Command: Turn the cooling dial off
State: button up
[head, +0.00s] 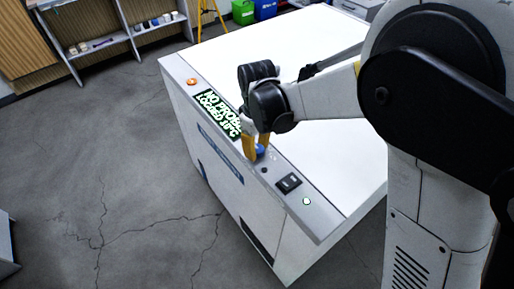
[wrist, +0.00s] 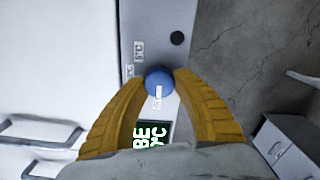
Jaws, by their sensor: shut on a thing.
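The blue cooling dial (head: 261,149) sits on the grey control strip along the near edge of a white cabinet. In the wrist view the dial (wrist: 158,79) is a round blue knob with a small white label, too small to read. My gripper (head: 255,147) has yellow fingers, and it points down at the strip. In the wrist view my gripper (wrist: 160,84) has its fingertips on either side of the dial, shut on it. Small white temperature labels (wrist: 138,50) stand beside the dial. The dial's pointer position cannot be told.
A display (head: 218,114) reads "NO PROBE LOGGED 18°C". The strip also has an orange button (head: 192,82), a black rocker switch (head: 288,183) and a green light (head: 306,201). The white cabinet top (head: 240,55) is clear.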

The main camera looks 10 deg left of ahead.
aim_at(257, 148)
jog(key=o, duration=1.2)
notch_tip(257, 148, up, 12)
